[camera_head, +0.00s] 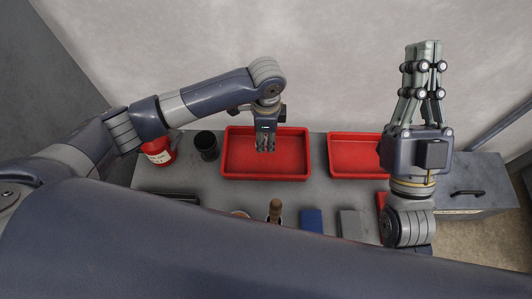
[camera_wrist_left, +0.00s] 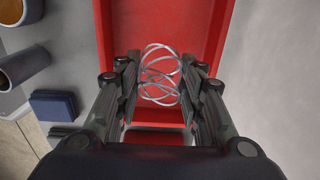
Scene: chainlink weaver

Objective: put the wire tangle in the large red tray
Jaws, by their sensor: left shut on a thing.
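The wire tangle (camera_wrist_left: 160,73) is a loose ball of thin silvery loops. It sits between the fingers of my left gripper (camera_wrist_left: 160,85), which is shut on it. In the head view my left gripper (camera_head: 265,146) hangs over the large red tray (camera_head: 240,171), and the tangle is too small to make out there. In the left wrist view the red tray (camera_wrist_left: 120,25) lies below the tangle. My right gripper (camera_head: 423,52) points up at the right, away from the trays, with its fingers close together and nothing visible in them.
A second red tray (camera_head: 352,166) stands to the right. A black cup (camera_head: 206,145) and a red container (camera_head: 159,154) stand left of the large tray. A blue block (camera_head: 312,220), a grey block (camera_head: 350,224) and a wooden-handled item (camera_head: 275,208) lie in front.

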